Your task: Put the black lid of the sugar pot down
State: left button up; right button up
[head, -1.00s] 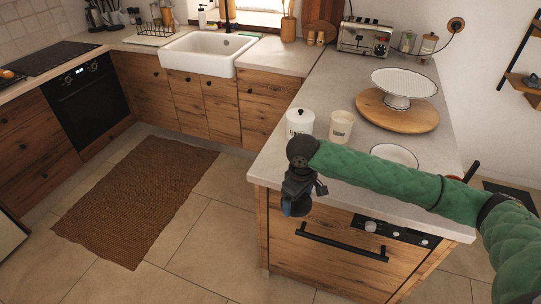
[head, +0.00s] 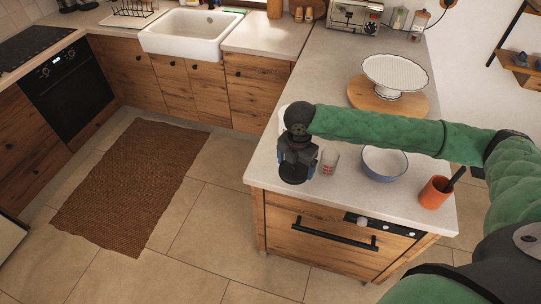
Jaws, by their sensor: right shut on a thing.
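My right gripper (head: 294,163) points down over the near left corner of the counter (head: 350,190). It is shut on a dark round thing, the black lid (head: 293,176), just under its fingers. I cannot tell whether the lid touches the counter or hangs a little above it. A white pot (head: 284,113) shows only as a small rim behind the wrist of my green right arm, which hides the rest. My left gripper is not in view.
A clear measuring glass (head: 328,162) stands close to the right of my right gripper. Farther right are a blue-white bowl (head: 384,163) and an orange cup (head: 435,192). A white cake stand (head: 396,73) on a wooden board stands behind my arm. The counter's front edge is near.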

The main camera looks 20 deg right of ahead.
jog(key=shift+w+d+r+n, duration=0.1)
jog(key=shift+w+r+n, duration=0.1)
jog(key=shift+r+n, duration=0.4)
jog(key=shift+w+f, duration=0.2)
jog(key=shift+f, duration=0.15)
jog(key=w+a+f+b, duration=0.2)
jog(key=w+f+b, duration=0.1)
jog(key=w, duration=0.1)
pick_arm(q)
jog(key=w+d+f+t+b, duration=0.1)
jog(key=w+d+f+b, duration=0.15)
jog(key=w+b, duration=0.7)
pick_arm(e)
jog(key=p, duration=0.4)
send_over(273, 166)
notch_tip(273, 166, down, 4)
jog(key=shift+r, duration=0.1)
jog(key=shift+b, duration=0.4)
jog(key=shift+f, duration=0.3)
notch_tip(273, 166, down, 3)
jog(key=b, duration=0.3)
jog(key=shift+f+b, duration=0.1)
jog(key=shift+b, duration=0.2)
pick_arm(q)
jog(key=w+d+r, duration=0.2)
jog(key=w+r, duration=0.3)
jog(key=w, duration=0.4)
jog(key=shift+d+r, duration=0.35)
